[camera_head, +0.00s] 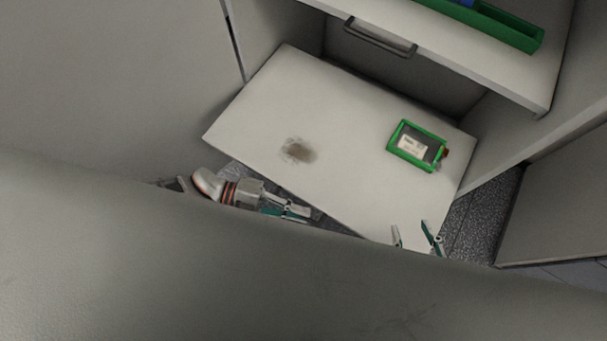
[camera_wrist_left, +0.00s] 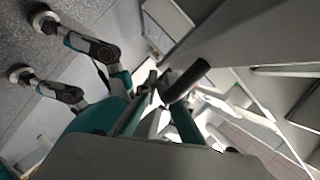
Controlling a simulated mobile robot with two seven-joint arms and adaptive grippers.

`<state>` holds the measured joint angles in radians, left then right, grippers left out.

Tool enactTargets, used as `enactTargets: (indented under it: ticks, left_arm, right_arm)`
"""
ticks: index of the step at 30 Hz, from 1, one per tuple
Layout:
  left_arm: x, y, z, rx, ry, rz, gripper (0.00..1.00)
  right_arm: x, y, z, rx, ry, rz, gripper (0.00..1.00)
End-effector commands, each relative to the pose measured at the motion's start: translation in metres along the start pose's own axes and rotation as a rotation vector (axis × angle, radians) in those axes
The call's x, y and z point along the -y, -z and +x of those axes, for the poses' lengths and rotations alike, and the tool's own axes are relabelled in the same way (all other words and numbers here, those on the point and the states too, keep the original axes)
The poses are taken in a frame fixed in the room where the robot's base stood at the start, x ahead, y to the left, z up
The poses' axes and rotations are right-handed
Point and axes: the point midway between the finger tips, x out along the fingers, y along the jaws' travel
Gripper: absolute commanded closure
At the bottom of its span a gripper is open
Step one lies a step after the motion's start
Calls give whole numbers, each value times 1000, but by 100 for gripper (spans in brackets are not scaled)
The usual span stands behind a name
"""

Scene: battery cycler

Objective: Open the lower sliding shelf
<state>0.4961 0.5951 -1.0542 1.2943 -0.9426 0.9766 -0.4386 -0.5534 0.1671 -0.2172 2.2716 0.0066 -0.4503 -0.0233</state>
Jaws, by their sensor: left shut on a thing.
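The lower sliding shelf (camera_head: 345,115) is a white board standing out of the cabinet, its front edge toward me in the head view. My left gripper (camera_head: 298,212) is at this front edge, to the left of its middle. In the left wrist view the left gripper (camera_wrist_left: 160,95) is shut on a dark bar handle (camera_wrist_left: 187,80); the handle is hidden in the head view. My right gripper (camera_head: 416,238) shows two spread fingers near the shelf's right front corner, with its arm hidden. It is open and appears empty.
A green-framed dark device (camera_head: 417,146) with a label lies on the shelf's right part. A dark stain (camera_head: 298,151) marks the board. Above is an upper shelf (camera_head: 490,62) with a dark handle (camera_head: 380,38) and a green tray (camera_head: 500,25). Cabinet walls flank both sides.

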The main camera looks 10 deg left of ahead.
Motion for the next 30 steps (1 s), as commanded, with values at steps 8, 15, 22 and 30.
enactTargets:
  ticks: [8,15,22,30]
  left_arm:
    - [-3,4,-3,3,0,2,100]
    - [-3,4,-3,3,0,1,100]
    - [-3,4,-3,2,0,1,75]
    - [-3,4,-4,1,0,0,75]
  right_arm:
    - [-1,2,1,-4,-1,-2,60]
    - [-2,5,2,-12,-3,-2,60]
    - [-3,8,2,-17,-4,-2,60]
    - [-2,8,2,-17,-2,-5,60]
